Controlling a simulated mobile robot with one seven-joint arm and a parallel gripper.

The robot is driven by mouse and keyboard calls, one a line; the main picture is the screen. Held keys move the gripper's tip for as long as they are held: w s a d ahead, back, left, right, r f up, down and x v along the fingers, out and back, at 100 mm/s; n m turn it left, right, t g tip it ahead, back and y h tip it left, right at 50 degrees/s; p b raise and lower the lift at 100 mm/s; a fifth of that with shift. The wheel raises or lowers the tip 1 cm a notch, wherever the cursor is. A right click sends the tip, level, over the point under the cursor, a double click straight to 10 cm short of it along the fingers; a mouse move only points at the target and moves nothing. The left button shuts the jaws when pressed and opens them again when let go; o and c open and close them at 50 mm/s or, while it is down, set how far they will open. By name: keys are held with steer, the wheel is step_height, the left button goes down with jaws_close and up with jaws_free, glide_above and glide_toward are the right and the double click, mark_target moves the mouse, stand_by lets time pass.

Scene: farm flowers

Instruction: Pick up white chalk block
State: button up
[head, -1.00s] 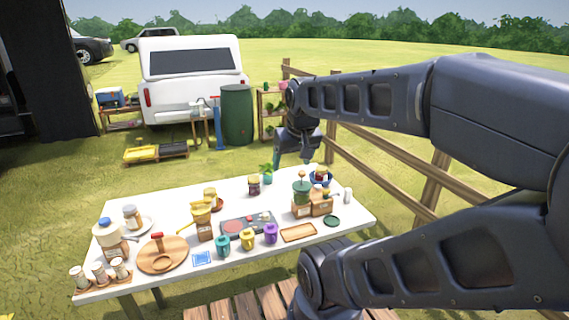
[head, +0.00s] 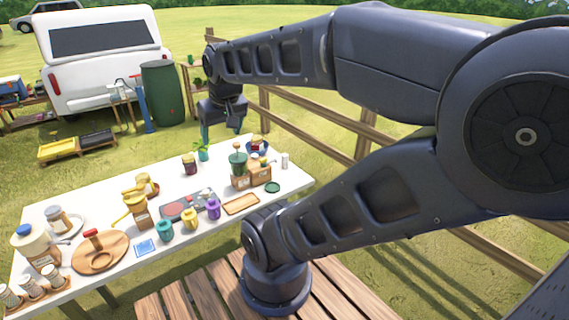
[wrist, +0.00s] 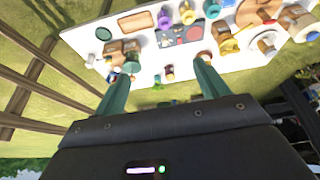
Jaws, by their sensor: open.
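A small white upright piece (head: 284,160) stands near the right end of the white table (head: 75,205). It may be the chalk block, but it is too small to be sure. A small pale shape at the table's edge in the wrist view (wrist: 90,61) may be the same piece. My gripper (head: 222,132) hangs above the far side of the table, to the left of that piece in the head view. Its two green fingers are spread apart with nothing between them, as the wrist view also shows (wrist: 163,72).
Cardboard boxes (head: 240,182) with a green pot (head: 238,163) stand close to the white piece. A wooden tray (head: 241,204) and a dark green lid (head: 272,187) lie in front. Several mugs and jars fill the middle. A wooden fence (head: 367,135) runs behind on the right.

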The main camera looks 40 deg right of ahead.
steer(key=shift+c, duration=0.3)
steer(key=c, duration=0.4)
steer(key=shift+w, duration=0.1)
